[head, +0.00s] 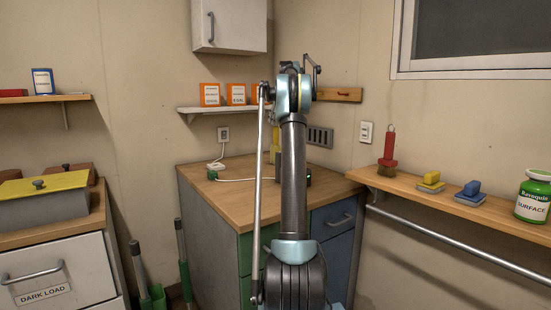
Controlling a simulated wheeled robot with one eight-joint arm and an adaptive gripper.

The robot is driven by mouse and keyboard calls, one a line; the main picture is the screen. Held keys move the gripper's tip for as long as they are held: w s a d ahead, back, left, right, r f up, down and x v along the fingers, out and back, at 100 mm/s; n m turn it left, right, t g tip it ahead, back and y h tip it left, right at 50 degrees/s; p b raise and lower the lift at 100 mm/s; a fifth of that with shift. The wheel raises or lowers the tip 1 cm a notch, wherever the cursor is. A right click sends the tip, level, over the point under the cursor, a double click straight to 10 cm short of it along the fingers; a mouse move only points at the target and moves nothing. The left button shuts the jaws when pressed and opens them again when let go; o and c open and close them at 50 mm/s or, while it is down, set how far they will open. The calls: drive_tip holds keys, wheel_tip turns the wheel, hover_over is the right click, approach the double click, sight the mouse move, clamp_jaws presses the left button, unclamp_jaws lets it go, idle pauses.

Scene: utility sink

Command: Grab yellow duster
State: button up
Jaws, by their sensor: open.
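A narrow yellow object (275,146) shows just left of my raised arm, at the back of the wooden counter. My arm hides most of it, so I cannot tell whether it is the yellow duster. No other thing in view is clearly a duster. My arm stands upright in the middle of the head view, in front of the counter. I cannot make out my gripper's fingers.
A wooden counter (228,197) stands behind my arm, with a plug and cable. The right ledge (440,200) holds a red brush (388,150), yellow block (431,180), blue block (471,190) and green jar (533,197). A yellow-lidded box (45,205) sits left.

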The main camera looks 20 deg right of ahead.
sight(274, 135)
drive_tip(key=x, duration=0.4)
drive_tip(key=shift+w+a+f, duration=0.1)
drive_tip(key=shift+f, duration=0.1)
drive_tip(key=shift+x, duration=2.75)
drive_tip(key=shift+f, duration=0.1)
drive_tip(key=shift+c, duration=0.3)
clamp_jaws()
